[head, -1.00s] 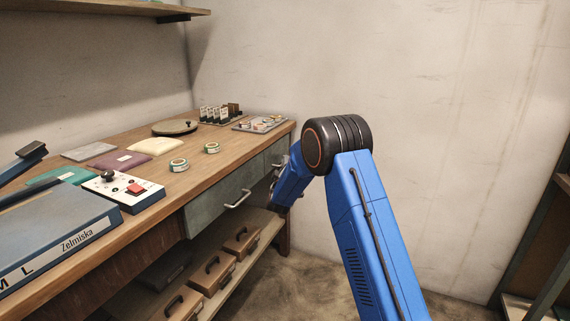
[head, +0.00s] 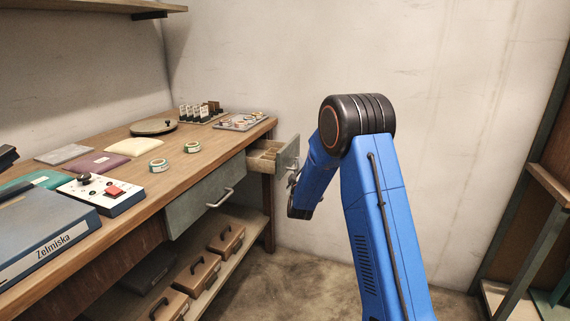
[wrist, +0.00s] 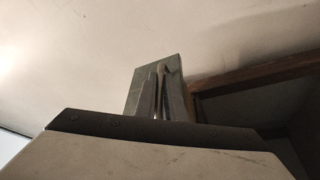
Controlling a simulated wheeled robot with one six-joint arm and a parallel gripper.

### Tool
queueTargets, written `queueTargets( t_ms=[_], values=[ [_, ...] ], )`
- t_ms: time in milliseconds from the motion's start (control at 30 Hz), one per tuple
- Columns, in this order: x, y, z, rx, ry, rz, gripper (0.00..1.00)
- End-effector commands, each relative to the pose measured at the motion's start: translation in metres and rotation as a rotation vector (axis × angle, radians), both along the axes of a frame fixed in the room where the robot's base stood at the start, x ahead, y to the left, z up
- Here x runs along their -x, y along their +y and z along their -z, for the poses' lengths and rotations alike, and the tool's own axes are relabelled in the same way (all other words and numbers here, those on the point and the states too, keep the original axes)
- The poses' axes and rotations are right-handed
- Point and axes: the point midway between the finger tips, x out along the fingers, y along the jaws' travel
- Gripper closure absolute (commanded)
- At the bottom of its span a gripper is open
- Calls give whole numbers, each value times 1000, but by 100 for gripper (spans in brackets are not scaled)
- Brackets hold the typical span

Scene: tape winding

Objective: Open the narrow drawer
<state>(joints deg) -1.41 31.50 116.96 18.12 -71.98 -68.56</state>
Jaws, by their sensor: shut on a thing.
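The narrow drawer (head: 288,154) is at the far right end of the workbench. It stands pulled out, with its grey-green front well away from the bench and part of its wooden inside showing. In the wrist view its front (wrist: 144,88) is straight ahead. My gripper (wrist: 161,80) is shut on the drawer's handle, at the middle of that front. In the head view my blue arm reaches to the drawer front and hides most of the gripper.
A wider drawer (head: 200,203) to the left is shut. The workbench top (head: 205,165) holds tape rolls, a round plate, a tray and a control box. Brown cases (head: 226,238) stand on the shelf below. The floor right of the bench is clear.

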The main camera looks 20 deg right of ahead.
Motion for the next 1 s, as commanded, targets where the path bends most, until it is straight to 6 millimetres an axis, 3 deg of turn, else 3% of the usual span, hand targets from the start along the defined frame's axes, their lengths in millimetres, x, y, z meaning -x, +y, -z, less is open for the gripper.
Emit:
queueTargets(
  t_ms=[300,800,833,867,1000],
  values=[
    [25,-33,2,-1,3,-1,100],
    [29,-38,1,0,2,-2,100],
    [29,-38,1,0,2,-2,86],
    [29,-38,1,0,2,-2,83],
    [29,-38,1,0,1,-2,83]
  ],
)
